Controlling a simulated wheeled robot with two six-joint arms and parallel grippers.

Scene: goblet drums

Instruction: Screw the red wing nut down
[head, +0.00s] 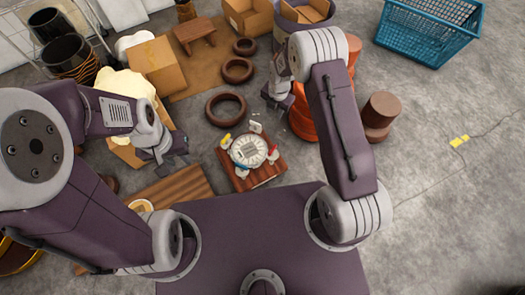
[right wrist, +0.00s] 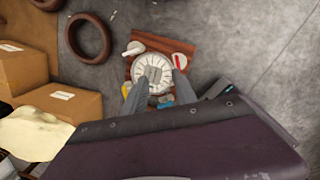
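A round pale drum head (head: 248,150) with radial marks lies on a reddish wooden board (head: 262,176); it also shows in the right wrist view (right wrist: 153,75). The red wing nut (head: 272,152) is at its right side, beside a white round piece; in the right wrist view the red wing nut (right wrist: 178,62) is at upper right. Yellow (head: 226,140) and blue (head: 241,167) parts sit around the rim. My right gripper (right wrist: 161,82) is open, its fingers apart over the drum, with nothing between them. My left gripper (head: 176,157) hangs left of the board; its opening is unclear.
Dark rings (head: 225,109) lie behind the board. Cardboard boxes (head: 155,65) and a wooden stool (head: 194,33) stand at back left. A blue crate (head: 430,28) is at back right. The right floor is mostly clear.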

